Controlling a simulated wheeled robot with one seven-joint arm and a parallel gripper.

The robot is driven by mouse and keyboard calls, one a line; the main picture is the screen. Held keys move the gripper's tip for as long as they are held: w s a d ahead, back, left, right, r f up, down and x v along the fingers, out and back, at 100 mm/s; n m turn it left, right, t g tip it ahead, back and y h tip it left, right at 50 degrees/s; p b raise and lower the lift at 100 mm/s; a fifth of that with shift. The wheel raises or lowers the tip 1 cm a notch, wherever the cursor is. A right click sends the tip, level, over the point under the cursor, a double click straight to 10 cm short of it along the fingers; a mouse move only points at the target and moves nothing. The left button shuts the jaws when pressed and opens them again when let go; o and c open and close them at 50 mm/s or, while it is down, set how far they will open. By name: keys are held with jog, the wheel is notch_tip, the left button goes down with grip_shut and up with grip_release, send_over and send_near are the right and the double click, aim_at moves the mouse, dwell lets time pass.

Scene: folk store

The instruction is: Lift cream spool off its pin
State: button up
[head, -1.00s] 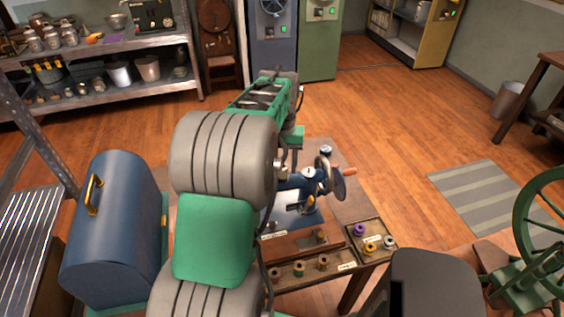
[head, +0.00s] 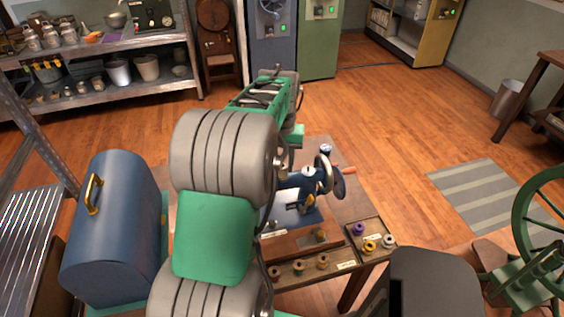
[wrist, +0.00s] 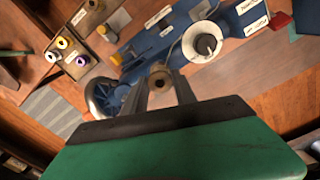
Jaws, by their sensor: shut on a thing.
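In the wrist view my gripper (wrist: 162,84) points at the blue sewing machine (wrist: 150,45). Its two fingers are closed on the sides of a small cream-tan spool (wrist: 160,77) with a dark hole in its end. Whether the spool still sits around its pin cannot be told, since the fingers and the viewing angle hide its lower end. In the head view the sewing machine (head: 309,188) stands on a wooden base on the table, and my own arm hides the gripper and the held spool.
A tray (head: 352,229) with purple, yellow and pale spools lies at the table's right. Several spools stand in a row at the front edge (head: 310,277). The handwheel (wrist: 100,98) and a white disc with a dark knob (wrist: 205,44) are close to the fingers. A blue case (head: 115,230) stands left.

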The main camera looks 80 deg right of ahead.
jog(key=shift+r+p, duration=2.35)
jog(key=shift+r, duration=0.95)
